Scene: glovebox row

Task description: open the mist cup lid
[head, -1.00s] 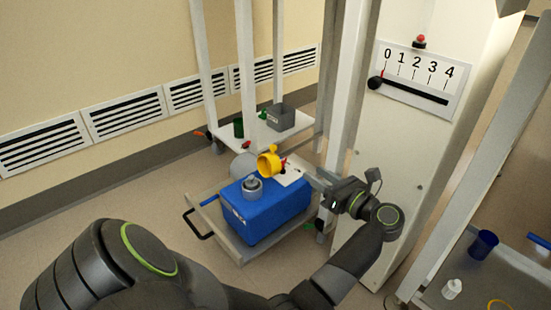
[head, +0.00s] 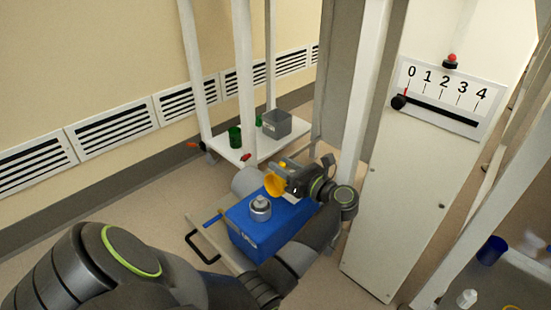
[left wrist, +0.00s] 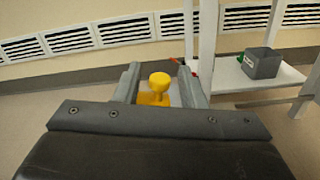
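A yellow cup-shaped part (head: 274,184) shows above the far side of a blue box (head: 245,229) in the head view. I cannot tell whether it is the mist cup or its lid. A silver round piece (head: 261,207) sits on top of the blue box. My left gripper (head: 283,172) is at the yellow part, partly covering it. In the left wrist view the gripper (left wrist: 160,70) has its fingers apart, with a yellow knob (left wrist: 160,80) between them and gaps visible on both sides. My right gripper is not in view.
The blue box stands on a low cart with a black handle (head: 197,248). Behind is a white shelf (head: 236,150) with a grey bin (head: 277,124) and a green cup (head: 235,137). A white cabinet with a numbered scale (head: 446,90) rises at right.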

